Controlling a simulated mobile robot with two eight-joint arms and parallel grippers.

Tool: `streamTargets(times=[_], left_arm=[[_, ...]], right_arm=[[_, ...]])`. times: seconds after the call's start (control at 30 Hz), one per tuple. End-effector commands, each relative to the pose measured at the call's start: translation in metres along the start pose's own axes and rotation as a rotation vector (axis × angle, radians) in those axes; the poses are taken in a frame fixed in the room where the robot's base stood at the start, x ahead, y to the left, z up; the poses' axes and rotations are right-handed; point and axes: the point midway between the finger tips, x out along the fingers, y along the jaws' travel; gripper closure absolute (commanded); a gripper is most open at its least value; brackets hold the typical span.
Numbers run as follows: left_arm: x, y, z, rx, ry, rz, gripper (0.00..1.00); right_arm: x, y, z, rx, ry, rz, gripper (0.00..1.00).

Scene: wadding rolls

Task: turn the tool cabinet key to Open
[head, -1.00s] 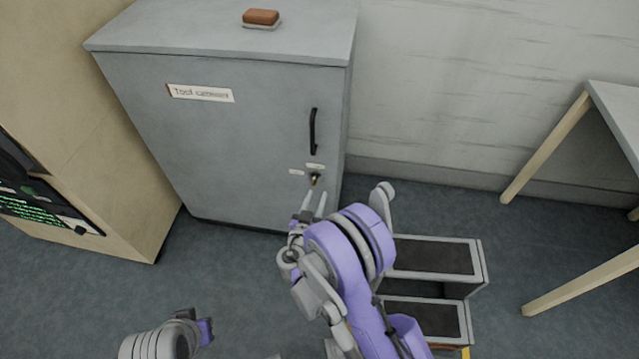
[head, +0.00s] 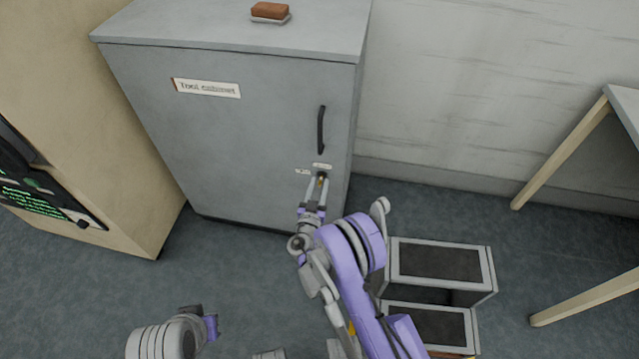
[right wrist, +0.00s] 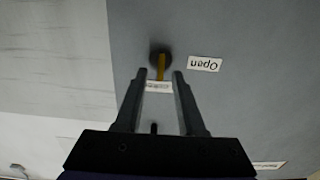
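The grey tool cabinet (head: 240,140) stands with its door shut. Its brass key (right wrist: 160,66) sits in a dark round lock below the black door handle (head: 321,130). A label reading Open (right wrist: 203,64) is beside the lock, upside down in the right wrist view; it is left of the lock in the head view (head: 302,171). A second label (head: 322,166), too blurred to read, is above the lock. The key points toward this second label. My right gripper (right wrist: 160,75) is open, its fingertips on either side of the key with gaps showing. My left gripper's fingers cannot be made out.
A step stool (head: 440,262) stands on the floor right of the cabinet, close to my right arm. A table (head: 565,150) is at the far right. A beige machine (head: 90,140) stands left. A brown block on a dish (head: 270,12) is on the cabinet top.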

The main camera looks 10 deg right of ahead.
Motion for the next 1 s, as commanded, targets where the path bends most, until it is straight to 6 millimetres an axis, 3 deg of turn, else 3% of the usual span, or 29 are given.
streamTargets(times=[0.4, 0.63, 1.0], left_arm=[[0.0007, 0.0000, 0.0002, 0.000, 0.000, 0.000, 1.00], [0.0007, 0.0000, 0.0002, 0.000, 0.000, 0.000, 1.00], [0.0009, 0.0000, 0.0003, 0.000, 0.000, 0.000, 1.00]], right_arm=[[0.0098, 0.0001, -0.0003, 0.000, 0.000, 0.000, 0.61], [0.0096, 0.0000, -0.0003, 0.000, 0.000, 0.000, 1.00], [0.0096, 0.0000, -0.0003, -0.004, 0.000, 0.000, 1.00]])
